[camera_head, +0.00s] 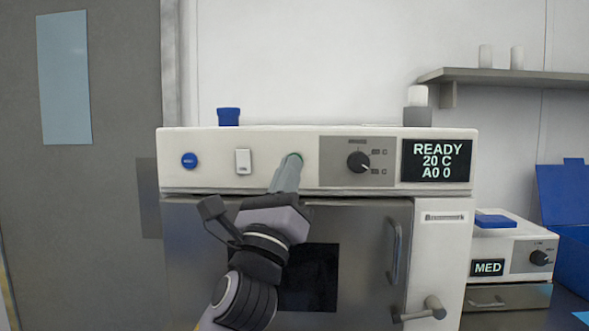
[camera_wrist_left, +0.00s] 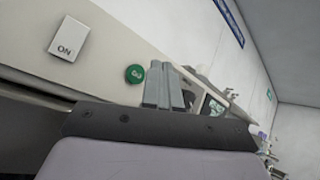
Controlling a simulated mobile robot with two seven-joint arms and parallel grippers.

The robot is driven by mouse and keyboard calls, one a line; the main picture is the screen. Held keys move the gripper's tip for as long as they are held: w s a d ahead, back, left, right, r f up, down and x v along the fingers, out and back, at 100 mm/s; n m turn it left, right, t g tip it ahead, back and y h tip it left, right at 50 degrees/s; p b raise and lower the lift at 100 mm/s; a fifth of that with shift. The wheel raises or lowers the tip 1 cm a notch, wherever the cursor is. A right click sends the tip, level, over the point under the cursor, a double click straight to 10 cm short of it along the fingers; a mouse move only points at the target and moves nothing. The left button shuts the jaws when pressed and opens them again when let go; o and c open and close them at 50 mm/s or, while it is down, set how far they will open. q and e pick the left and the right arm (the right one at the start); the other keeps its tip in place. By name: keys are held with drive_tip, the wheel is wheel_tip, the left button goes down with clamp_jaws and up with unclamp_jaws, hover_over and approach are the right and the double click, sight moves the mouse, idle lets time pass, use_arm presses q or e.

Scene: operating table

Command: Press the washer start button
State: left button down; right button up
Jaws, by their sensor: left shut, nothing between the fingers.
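The washer (camera_head: 440,230) has a white control panel above a grey door, and its display (camera_head: 436,160) reads READY, 20 C, A0 0. A round green button (camera_head: 295,156) on the panel is mostly hidden behind my fingertips in the head view. It shows whole in the left wrist view (camera_wrist_left: 135,73), with a label too small to read surely. My left gripper (camera_head: 287,172) is shut and empty, its fingers pointing up at the button. In the left wrist view the fingers (camera_wrist_left: 163,83) are just right of the button; contact cannot be told. My right gripper is not in view.
A white ON switch (camera_head: 243,161) and a blue round button (camera_head: 189,160) sit left of the green button. A dial (camera_head: 358,162) is to its right. Door handles (camera_head: 394,250) stick out below. A smaller MED unit (camera_head: 510,250) stands at the right.

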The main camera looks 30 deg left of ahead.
use_arm(q)
drive_tip(key=shift+w+a, duration=0.35)
drive_tip(key=shift+w, duration=0.2)
drive_tip(key=shift+w+a, duration=0.3)
drive_tip(key=shift+w, duration=0.2)
idle(1.4)
drive_tip(key=shift+w+a, duration=0.2)
drive_tip(key=shift+w, duration=0.15)
drive_tip(key=shift+w+a, duration=0.25)
drive_tip(key=shift+w, duration=0.05)
idle(0.6)
drive_tip(key=shift+d, duration=0.1)
drive_tip(key=shift+s+d, duration=0.35)
drive_tip(key=shift+s, duration=0.35)
drive_tip(key=shift+p, duration=0.35)
